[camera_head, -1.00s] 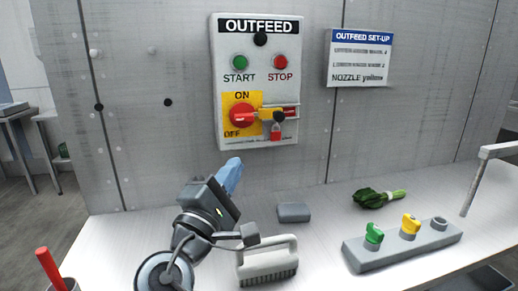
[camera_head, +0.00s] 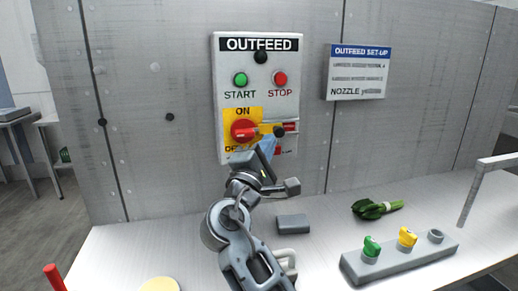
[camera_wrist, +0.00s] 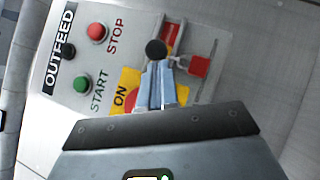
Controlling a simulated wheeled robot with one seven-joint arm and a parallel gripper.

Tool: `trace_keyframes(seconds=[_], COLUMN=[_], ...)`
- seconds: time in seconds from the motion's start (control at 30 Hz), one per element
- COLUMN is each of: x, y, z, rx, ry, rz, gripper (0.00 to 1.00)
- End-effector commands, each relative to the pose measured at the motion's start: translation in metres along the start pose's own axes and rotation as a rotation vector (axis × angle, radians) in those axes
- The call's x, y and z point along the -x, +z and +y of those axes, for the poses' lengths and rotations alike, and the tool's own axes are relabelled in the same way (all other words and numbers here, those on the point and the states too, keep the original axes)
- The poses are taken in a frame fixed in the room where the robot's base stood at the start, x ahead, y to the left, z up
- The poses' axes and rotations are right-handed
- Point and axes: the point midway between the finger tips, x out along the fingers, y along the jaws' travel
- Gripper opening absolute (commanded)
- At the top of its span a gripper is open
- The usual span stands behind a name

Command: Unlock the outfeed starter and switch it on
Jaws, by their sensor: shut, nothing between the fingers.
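The white OUTFEED starter panel (camera_head: 226,60) is on the wall, with a green START button (camera_head: 240,79) and a red STOP button (camera_head: 280,78). Below them, the red rotary switch (camera_head: 243,130) sits on a yellow ON/OFF plate (camera_head: 240,112), its handle lying roughly level. A black knob (camera_head: 279,131) is at its right; the wrist view shows it too (camera_wrist: 156,49). A red padlock (camera_wrist: 199,66) hangs beside it, mostly hidden in the head view. My gripper (camera_head: 268,147) is shut and empty, its blue fingertips (camera_wrist: 158,64) just below the knob; contact is unclear.
On the bench are a grey block (camera_head: 293,224), a bunch of greens (camera_head: 376,208) and a grey holder (camera_head: 400,259) with green (camera_head: 371,246) and yellow (camera_head: 407,237) nozzles. A metal spout (camera_head: 473,195) stands at right. A set-up sign (camera_head: 358,72) is on the wall.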

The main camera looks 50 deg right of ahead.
Motion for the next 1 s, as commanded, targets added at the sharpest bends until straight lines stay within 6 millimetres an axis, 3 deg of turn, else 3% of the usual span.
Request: trace_keyframes(seconds=[0.33, 0.63, 1.0], x=[-0.002, -0.025, -0.027], y=[0.002, 0.031, 0.033], z=[-0.001, -0.019, -0.021], rx=[0.000, 0.000, 0.000], ry=[0.000, -0.001, -0.003], rz=[0.000, -0.002, -0.007], gripper=[0.00, 0.00, 0.00])
